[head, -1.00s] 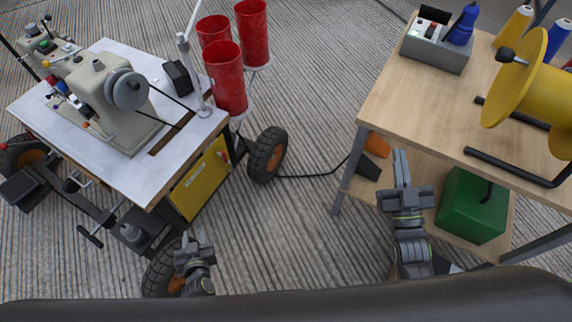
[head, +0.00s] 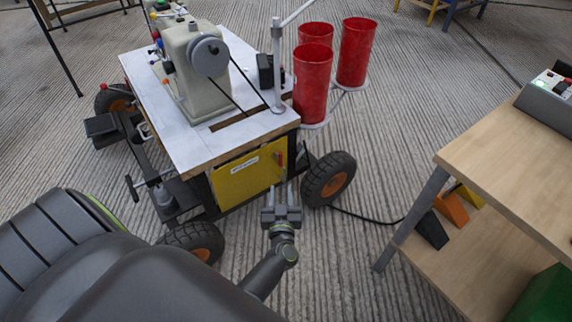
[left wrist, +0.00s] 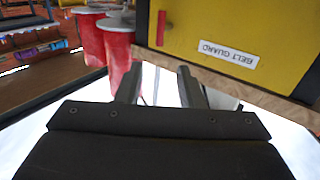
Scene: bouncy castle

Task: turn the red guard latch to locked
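The yellow belt guard panel (head: 245,178) is on the side of the sewing machine cart, under its white top. A small red latch (head: 281,160) sits near the panel's right edge and looks upright. In the left wrist view the panel (left wrist: 225,28) appears upside down with its label, and the red latch (left wrist: 161,28) stands upright near its left edge. My left gripper (head: 283,192) is just below and in front of the latch, apart from it. Its two fingers (left wrist: 160,85) are spread with nothing between them. My right gripper is out of view.
The cart's wheel (head: 328,180) stands right of the panel. Red cylinders (head: 312,85) are mounted beside the cart. A black cable (head: 370,217) runs over the floor to a wooden workbench (head: 515,150) at right. Floor between cart and bench is otherwise clear.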

